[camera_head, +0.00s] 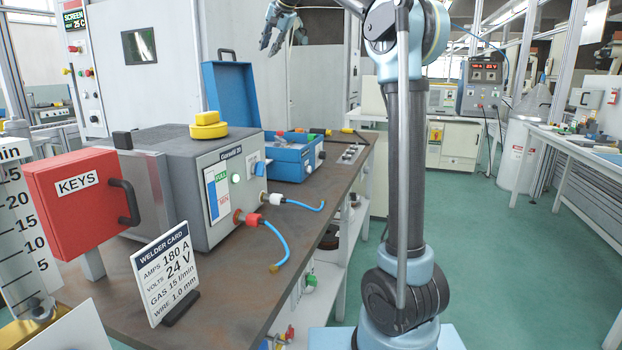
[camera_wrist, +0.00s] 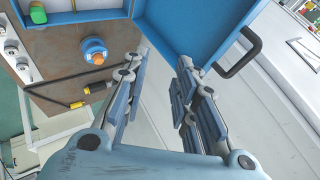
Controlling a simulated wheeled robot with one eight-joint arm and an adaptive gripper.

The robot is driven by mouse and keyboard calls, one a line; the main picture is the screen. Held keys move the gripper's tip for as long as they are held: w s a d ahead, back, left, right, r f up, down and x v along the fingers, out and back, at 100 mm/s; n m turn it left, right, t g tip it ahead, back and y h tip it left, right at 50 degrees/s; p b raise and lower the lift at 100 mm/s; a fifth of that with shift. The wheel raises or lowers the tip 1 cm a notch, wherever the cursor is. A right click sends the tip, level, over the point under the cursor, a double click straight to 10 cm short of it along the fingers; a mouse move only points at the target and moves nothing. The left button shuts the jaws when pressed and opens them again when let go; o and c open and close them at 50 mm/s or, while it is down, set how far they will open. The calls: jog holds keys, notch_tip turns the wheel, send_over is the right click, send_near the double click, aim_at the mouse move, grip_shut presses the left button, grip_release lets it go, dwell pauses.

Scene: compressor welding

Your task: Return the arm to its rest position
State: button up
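My gripper (camera_head: 273,33) is raised at the top of the head view, above and beyond the workbench. It hangs with its fingers pointing down and left, in front of the pale cabinet wall. In the wrist view my gripper (camera_wrist: 163,100) shows two fingers spread well apart with nothing between them. My arm stands upright right of the bench, and its upper part runs out of the top of the head view. The blue toolbox (camera_head: 291,160) with its lid up is below my gripper; its open lid (camera_wrist: 205,25) shows beyond the fingers in the wrist view.
The workbench (camera_head: 240,290) carries a grey welder (camera_head: 180,185), a red keys box (camera_head: 75,195) and a welder card (camera_head: 165,270). A blue knob with an orange centre (camera_wrist: 95,50) shows in the wrist view. Green floor (camera_head: 500,270) right of my arm is clear.

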jog(key=s+d+f+n+g+h, duration=0.2)
jog(key=s+d+f+h, duration=0.1)
jog(key=s+d+f, duration=1.8)
jog(key=s+d+f+n+g, duration=0.1)
jog(key=s+d+f, duration=0.3)
jog(key=s+f, duration=0.4)
jog(key=s+d+f+g+h, duration=0.1)
jog(key=s+d+f, duration=0.3)
jog(key=s+f, duration=0.5)
jog(key=s+d+f+n+h, duration=0.1)
jog(key=s+d+f, duration=0.4)
jog(key=f, duration=1.4)
jog(key=s, duration=0.4)
jog(key=shift+f+n+g, duration=0.25)
jog(key=shift+n+g, duration=0.05)
jog(key=shift+g, duration=0.1)
